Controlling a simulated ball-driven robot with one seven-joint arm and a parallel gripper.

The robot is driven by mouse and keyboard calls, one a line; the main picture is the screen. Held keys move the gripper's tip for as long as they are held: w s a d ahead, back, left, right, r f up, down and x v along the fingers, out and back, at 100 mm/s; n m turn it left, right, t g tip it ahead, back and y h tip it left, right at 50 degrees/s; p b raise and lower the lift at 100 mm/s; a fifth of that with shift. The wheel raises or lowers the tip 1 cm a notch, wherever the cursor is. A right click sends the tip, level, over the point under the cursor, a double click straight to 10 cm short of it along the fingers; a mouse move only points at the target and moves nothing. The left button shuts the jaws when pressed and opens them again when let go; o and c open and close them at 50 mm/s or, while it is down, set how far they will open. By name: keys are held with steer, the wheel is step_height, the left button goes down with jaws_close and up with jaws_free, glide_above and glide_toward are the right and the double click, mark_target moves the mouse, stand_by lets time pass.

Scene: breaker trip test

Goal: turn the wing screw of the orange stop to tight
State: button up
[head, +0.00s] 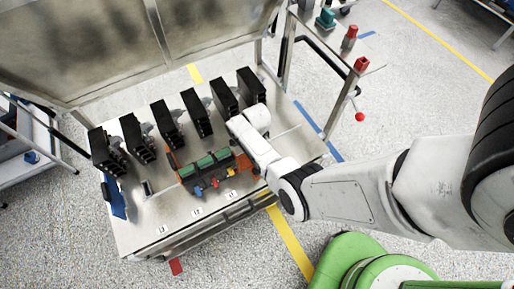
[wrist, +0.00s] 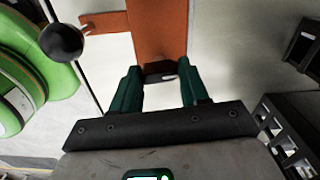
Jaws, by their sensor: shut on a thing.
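The orange stop (wrist: 157,35) fills the top middle of the wrist view as a flat orange bar with a side arm. In the head view the orange stop (head: 243,162) shows at the right end of the row of green-topped blocks, partly covered by my arm. My gripper (wrist: 160,88) has its two green fingers at the lower end of the stop. They are shut on a dark part there, which looks like the wing screw (wrist: 160,77); its shape is mostly hidden. In the head view my fingers are hidden behind my wrist.
Several black breakers (head: 166,124) stand in a row along the back of the metal table (head: 160,215). Green-topped blocks (head: 205,165) sit in front. A black ball knob (wrist: 62,43) on a thin rod is left of my fingers. A red button post (head: 360,65) stands at right.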

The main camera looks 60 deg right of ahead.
steer(key=shift+m, duration=0.6)
steer(key=o, duration=1.1)
steer(key=shift+c, duration=0.2)
step_height(320, 180, up, 11)
steer(key=p, duration=0.2)
steer(key=shift+f, duration=0.15)
